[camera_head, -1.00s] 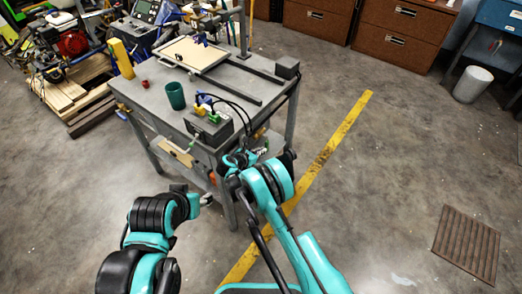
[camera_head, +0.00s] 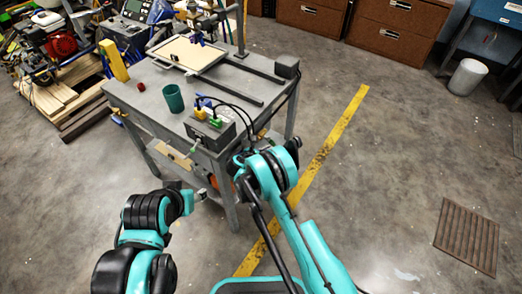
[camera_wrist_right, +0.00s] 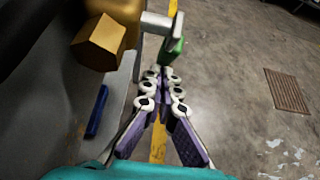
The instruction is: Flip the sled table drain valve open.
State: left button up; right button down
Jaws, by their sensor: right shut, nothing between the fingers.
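The drain valve has a brass body with a hex end (camera_wrist_right: 98,42), at the upper left of the right wrist view. A grey stem runs right from it to a green lever handle (camera_wrist_right: 173,48). My right gripper (camera_wrist_right: 160,74) is shut and empty, its fingertips at the lower end of the green handle. I cannot tell whether they touch it. In the head view my right gripper (camera_head: 238,160) is by the table's near right corner, partly hidden by my arm. My left gripper (camera_head: 198,195) is low in front of the table; its finger state is unclear.
The grey sled table (camera_head: 146,96) bears a green cup (camera_head: 174,98), a red cap (camera_head: 140,87), a tray (camera_head: 188,54) and a control box (camera_head: 212,134) with cables. A blue item (camera_wrist_right: 97,112) is along the table side. The floor to the right is open.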

aim_at(272, 144)
pick_arm(q)
jog(key=shift+a, duration=0.3)
pick_arm(e)
jog(key=shift+w+d+r, duration=0.2)
jog(key=shift+w+d, duration=0.3)
jog(key=shift+w, duration=0.15)
jog(key=shift+w+d+r, duration=0.15)
jog(key=shift+w+d, duration=0.35)
jog(key=shift+w, duration=0.15)
dwell(0.4)
